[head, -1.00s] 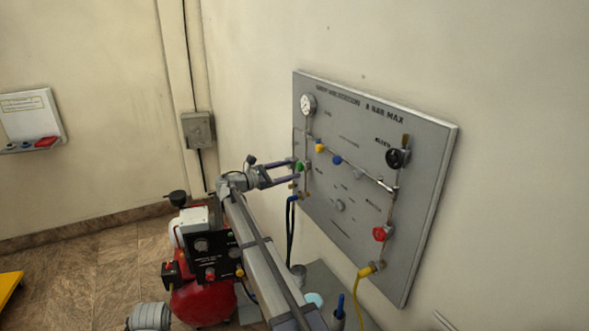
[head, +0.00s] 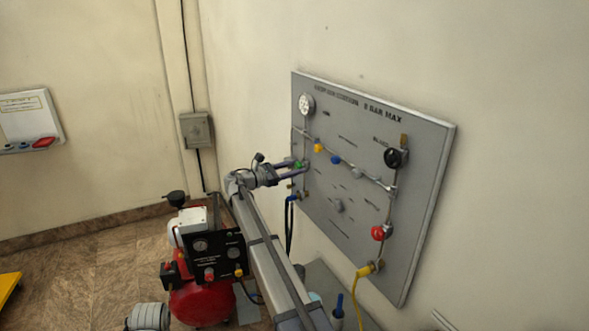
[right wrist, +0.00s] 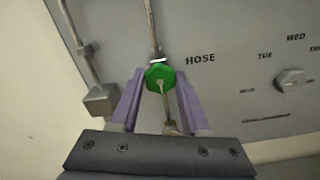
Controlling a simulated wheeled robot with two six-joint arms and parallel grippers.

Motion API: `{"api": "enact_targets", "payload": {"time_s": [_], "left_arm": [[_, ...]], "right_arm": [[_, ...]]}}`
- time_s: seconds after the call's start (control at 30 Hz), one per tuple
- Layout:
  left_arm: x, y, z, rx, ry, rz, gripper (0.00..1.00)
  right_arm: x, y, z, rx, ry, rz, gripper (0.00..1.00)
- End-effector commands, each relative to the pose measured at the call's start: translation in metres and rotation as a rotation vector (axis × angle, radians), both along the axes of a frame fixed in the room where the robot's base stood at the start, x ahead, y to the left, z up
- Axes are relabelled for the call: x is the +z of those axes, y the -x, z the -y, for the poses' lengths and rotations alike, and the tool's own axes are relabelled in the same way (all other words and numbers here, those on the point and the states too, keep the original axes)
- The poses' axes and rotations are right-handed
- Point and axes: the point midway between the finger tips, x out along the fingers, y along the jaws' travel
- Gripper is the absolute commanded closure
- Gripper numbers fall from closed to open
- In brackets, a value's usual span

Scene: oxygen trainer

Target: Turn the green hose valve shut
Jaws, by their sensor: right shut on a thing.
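The green hose valve (head: 299,165) is a small green knob on a pipe at the left side of the grey wall panel (head: 345,245). In the right wrist view the green knob (right wrist: 160,77) sits beside the word HOSE, on a thin vertical pipe. My right gripper (head: 302,167) reaches it from the left and is shut on the knob. In the wrist view its purple fingers (right wrist: 160,74) stand on either side of the knob. The fingers partly hide the knob in the head view. My left gripper is not in view.
The panel also carries a gauge (head: 306,104), yellow and blue knobs, a black knob (head: 396,157) and a red knob (head: 377,233). A yellow hose (head: 360,295) hangs from its bottom.

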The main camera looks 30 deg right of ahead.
Motion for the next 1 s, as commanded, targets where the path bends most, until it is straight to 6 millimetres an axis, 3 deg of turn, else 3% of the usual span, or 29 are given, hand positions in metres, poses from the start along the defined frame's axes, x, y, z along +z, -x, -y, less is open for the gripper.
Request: {"api": "enact_targets", "payload": {"time_s": [0.03,0.3,0.67,1.0], "left_arm": [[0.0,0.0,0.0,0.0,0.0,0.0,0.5],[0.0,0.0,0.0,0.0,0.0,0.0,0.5],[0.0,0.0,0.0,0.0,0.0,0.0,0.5],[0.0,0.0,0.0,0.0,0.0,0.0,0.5]], "right_arm": [[0.0,0.0001,-0.0002,0.0,0.0,0.0,0.71],[-0.0001,0.0002,-0.0003,0.0,0.0,0.0,1.0],[-0.0001,0.0002,-0.0004,-0.001,0.0,0.041,1.0],[-0.0001,0.0002,-0.0004,-0.001,0.002,0.285,1.0]]}}
